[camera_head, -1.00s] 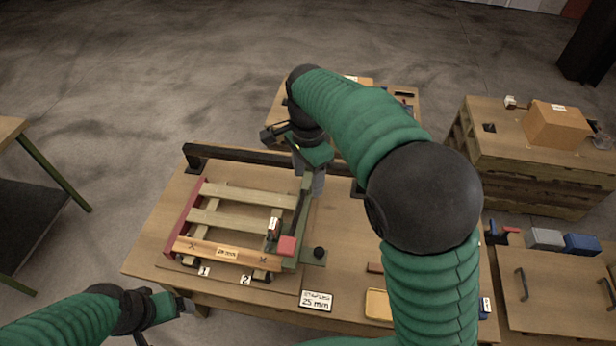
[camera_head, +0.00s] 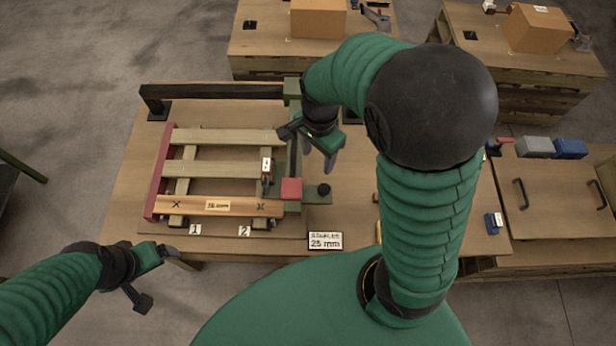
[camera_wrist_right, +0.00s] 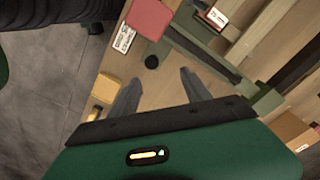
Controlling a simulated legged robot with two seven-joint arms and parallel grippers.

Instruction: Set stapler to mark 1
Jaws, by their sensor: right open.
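A green stapler carriage with a red block (camera_head: 291,189) and a black knob (camera_head: 324,189) stands at the right end of a slatted wooden frame (camera_head: 220,170). White mark 1 (camera_head: 195,230) and mark 2 (camera_head: 244,231) lie along the frame's front edge. My right gripper (camera_head: 312,150) is open and empty, above the table behind the red block; the red block also shows in the right wrist view (camera_wrist_right: 150,18). My left gripper (camera_head: 158,278) is open and empty at the table's front left, away from the stapler.
A black rail (camera_head: 215,91) runs behind the frame. A staples 25 mm card (camera_head: 325,241) lies at the table's front. Other tables with cardboard boxes (camera_head: 318,18) stand behind and at right. My right arm hides part of the table.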

